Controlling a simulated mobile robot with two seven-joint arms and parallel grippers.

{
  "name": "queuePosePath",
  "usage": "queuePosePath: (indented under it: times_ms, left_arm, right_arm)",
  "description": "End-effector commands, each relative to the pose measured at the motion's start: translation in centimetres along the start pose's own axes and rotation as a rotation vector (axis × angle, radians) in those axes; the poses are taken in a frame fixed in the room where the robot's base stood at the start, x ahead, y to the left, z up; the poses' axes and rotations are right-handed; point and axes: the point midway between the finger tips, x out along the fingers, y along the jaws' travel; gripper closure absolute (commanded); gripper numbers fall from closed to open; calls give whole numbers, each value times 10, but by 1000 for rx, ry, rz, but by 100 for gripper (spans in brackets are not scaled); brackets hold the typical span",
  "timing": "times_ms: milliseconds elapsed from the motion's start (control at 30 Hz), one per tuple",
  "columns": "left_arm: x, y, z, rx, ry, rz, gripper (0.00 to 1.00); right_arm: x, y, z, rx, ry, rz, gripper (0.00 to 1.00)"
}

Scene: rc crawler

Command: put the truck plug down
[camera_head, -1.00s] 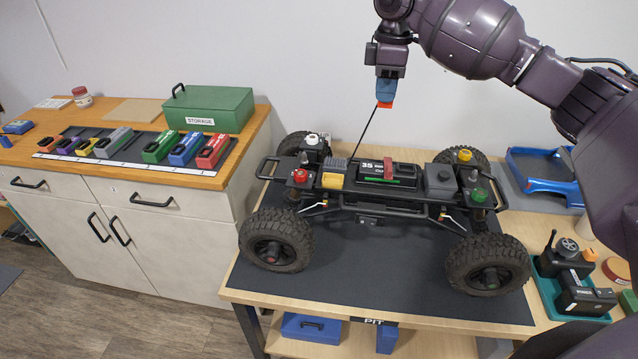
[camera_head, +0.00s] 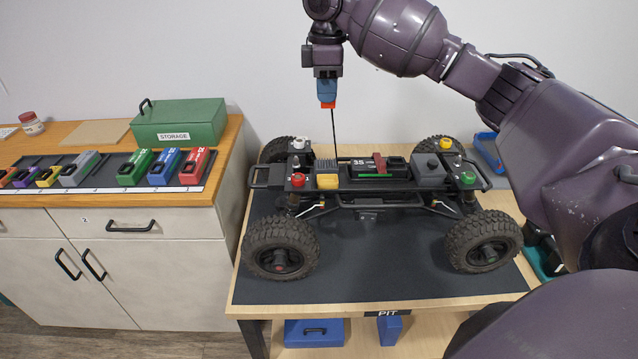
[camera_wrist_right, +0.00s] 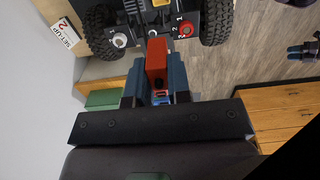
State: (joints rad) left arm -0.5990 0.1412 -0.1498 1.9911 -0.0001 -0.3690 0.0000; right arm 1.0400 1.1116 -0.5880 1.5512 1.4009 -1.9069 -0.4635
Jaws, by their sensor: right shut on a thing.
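The truck plug (camera_head: 328,105) is a small orange-red block. My right gripper (camera_head: 327,93), with blue fingers, is shut on it, well above the truck's left end. In the right wrist view the red plug (camera_wrist_right: 157,60) sits between the gripper's two dark blue fingers. A thin black lead (camera_head: 334,132) hangs from the plug to the truck. The truck (camera_head: 400,195) stands on the dark mat, with a battery marked 3S (camera_head: 362,161), a red strap (camera_head: 379,162) and a yellow block (camera_head: 328,181) on its deck. My left gripper is not in view.
The pit bench (camera_head: 375,310) carries a dark mat (camera_head: 370,270), bare in front of the truck. At left, a wooden-topped cabinet (camera_head: 60,222) holds a row of coloured packs (camera_head: 135,168) and a green storage box (camera_head: 180,122). A blue tray (camera_head: 487,150) lies behind at right.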

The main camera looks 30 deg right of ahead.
Motion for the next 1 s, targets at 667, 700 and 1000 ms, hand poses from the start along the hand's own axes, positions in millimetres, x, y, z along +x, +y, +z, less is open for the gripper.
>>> queuePosePath:
  times_ms: [667,700,1000]
  left_arm:
    - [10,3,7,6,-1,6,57]
    - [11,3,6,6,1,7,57]
    - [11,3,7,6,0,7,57]
  right_arm:
    - [127,0,2,3,-13,-5,100]
    - [132,0,2,3,-12,-5,100]
    - [150,0,2,3,-10,-3,100]
